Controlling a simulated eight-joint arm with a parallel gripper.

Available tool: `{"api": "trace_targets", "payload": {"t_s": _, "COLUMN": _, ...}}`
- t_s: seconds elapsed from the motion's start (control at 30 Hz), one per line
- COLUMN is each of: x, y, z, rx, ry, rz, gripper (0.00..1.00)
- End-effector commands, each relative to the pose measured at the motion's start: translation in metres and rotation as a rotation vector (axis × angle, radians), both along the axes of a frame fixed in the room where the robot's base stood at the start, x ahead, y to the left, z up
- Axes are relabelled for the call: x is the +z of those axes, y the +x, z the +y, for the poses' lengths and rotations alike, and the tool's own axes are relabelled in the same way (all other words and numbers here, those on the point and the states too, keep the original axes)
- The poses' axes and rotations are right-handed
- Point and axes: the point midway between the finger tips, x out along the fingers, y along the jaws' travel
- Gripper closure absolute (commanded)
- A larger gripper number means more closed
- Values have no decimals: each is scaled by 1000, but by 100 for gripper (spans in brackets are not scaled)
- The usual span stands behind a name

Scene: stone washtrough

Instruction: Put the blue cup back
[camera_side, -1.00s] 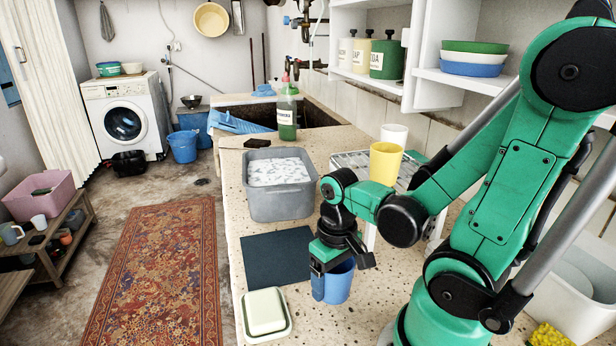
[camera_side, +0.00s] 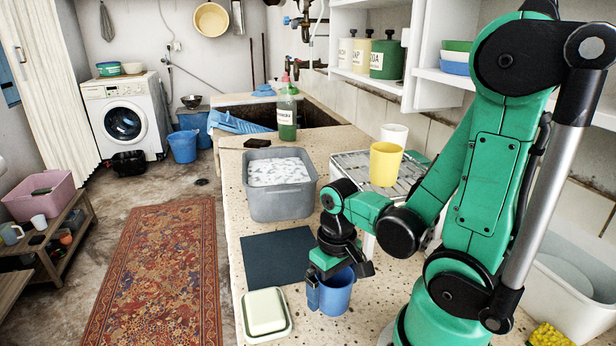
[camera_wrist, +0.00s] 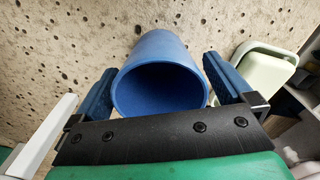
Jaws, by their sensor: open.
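The blue cup (camera_side: 338,294) stands on the speckled stone counter just right of the pale green soap dish. Its open mouth faces the camera in the wrist view (camera_wrist: 160,88). My gripper (camera_side: 340,280) is right over the cup in the side view, with a finger on the cup's left side. In the wrist view my gripper (camera_wrist: 163,82) is open, with one blue-padded finger on each side of the cup. A narrow gap shows on the right; the left finger is very near the wall, and I cannot tell if it touches.
A dark blue mat (camera_side: 278,257) lies bare behind the cup. A pale green soap dish (camera_side: 265,313) sits at the front left edge. Behind are a grey tub of suds (camera_side: 280,190), a metal rack (camera_side: 355,172), a yellow cup (camera_side: 385,163) and a white cup (camera_side: 394,135).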

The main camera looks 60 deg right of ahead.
Motion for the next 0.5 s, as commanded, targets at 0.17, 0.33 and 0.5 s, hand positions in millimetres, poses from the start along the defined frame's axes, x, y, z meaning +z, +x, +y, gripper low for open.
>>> {"api": "trace_targets", "payload": {"t_s": 0.17, "x": 5, "y": 0, "z": 0, "rx": 0, "ry": 0, "rz": 0, "gripper": 0}}
{"api": "trace_targets", "payload": {"t_s": 0.33, "x": 16, "y": 0, "z": 0, "rx": 0, "ry": 0, "rz": 0, "gripper": 0}}
{"api": "trace_targets", "payload": {"t_s": 0.5, "x": 30, "y": -1, "z": 0, "rx": 0, "ry": 0, "rz": 0, "gripper": 0}}
